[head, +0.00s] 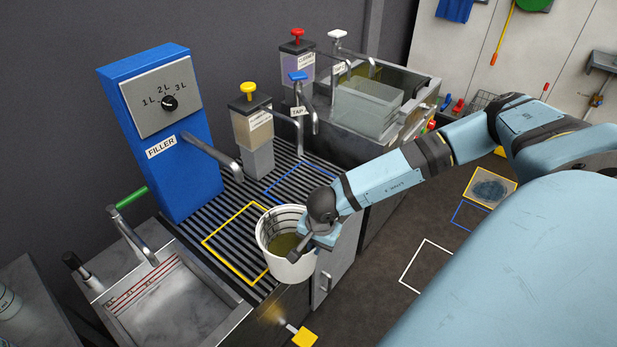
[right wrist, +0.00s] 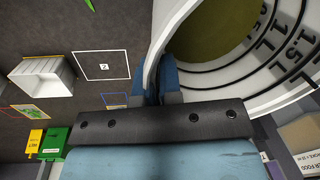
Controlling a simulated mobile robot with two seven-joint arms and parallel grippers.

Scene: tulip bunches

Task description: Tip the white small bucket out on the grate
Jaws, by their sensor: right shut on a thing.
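The white small bucket (head: 290,270) is upright, with measuring marks inside and yellowish-olive liquid in it. My right gripper (head: 302,246) is shut on its rim. In the right wrist view the blue fingers (right wrist: 162,88) pinch the rim, and the bucket's marked inner wall (right wrist: 291,55) shows to the right. The dark slatted grate (head: 228,204) lies on the counter, with a yellow square outline (head: 212,240) and a blue one on it. The bucket is at the grate's front right edge, overlapping the yellow outline's corner in the picture. I cannot tell if it touches the grate. My left gripper is not in view.
A blue filler (head: 165,150) with a spout stands behind the grate. A yellow-knobbed dispenser (head: 252,130) and a blue-knobbed tap (head: 300,100) stand along the back. A metal sink (head: 180,300) is at the left front. A clear tank (head: 368,108) stands further right.

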